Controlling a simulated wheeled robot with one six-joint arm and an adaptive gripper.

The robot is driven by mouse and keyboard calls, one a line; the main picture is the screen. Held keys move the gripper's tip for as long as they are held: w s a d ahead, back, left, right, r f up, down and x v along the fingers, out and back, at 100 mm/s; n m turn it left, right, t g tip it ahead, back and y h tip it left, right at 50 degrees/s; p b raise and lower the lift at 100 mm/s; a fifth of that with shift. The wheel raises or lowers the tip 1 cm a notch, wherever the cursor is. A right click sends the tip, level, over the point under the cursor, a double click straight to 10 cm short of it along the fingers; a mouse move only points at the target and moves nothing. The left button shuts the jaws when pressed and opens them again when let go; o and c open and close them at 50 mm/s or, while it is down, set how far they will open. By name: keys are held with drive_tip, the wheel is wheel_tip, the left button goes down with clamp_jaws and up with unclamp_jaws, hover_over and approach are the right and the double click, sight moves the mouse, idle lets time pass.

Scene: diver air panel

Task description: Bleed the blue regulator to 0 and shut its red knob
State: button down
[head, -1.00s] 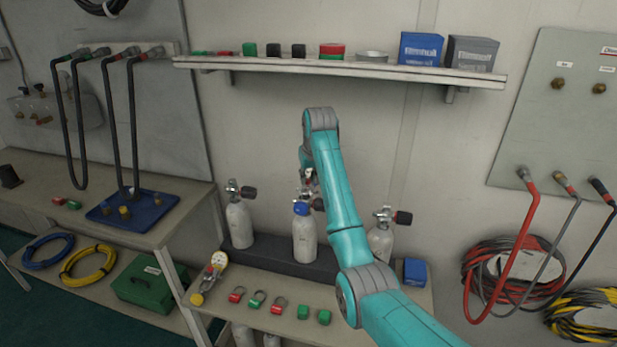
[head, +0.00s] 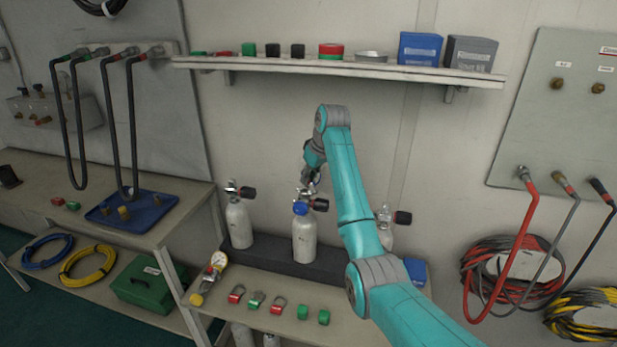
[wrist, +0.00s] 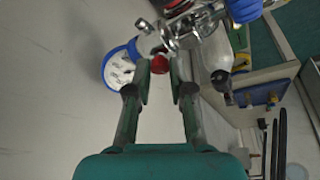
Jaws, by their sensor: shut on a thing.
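The blue regulator (head: 300,208) sits on the valve of the middle cylinder (head: 304,241) in the head view. The wrist view shows its blue-rimmed gauge (wrist: 119,70) with a white face, to the left of my fingers; the reading is too small to tell. A red knob (wrist: 160,63) shows between my fingertips in the wrist view. My gripper (wrist: 160,76) is shut on the red knob, its two fingers on either side of it. In the head view my gripper (head: 310,183) is just above the middle cylinder's valve, and the knob is hidden there.
Cylinders stand to the left (head: 240,224) and right (head: 384,235) of the middle one, the right one partly behind my arm. A shelf (head: 340,70) runs above.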

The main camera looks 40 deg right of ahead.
drive_tip(key=shift+n+y, duration=0.3)
drive_tip(key=shift+n, duration=0.3)
drive_tip(key=c, duration=1)
unclamp_jaws()
drive_tip(key=shift+v, duration=3.8)
drive_tip(key=shift+w+d, duration=0.1)
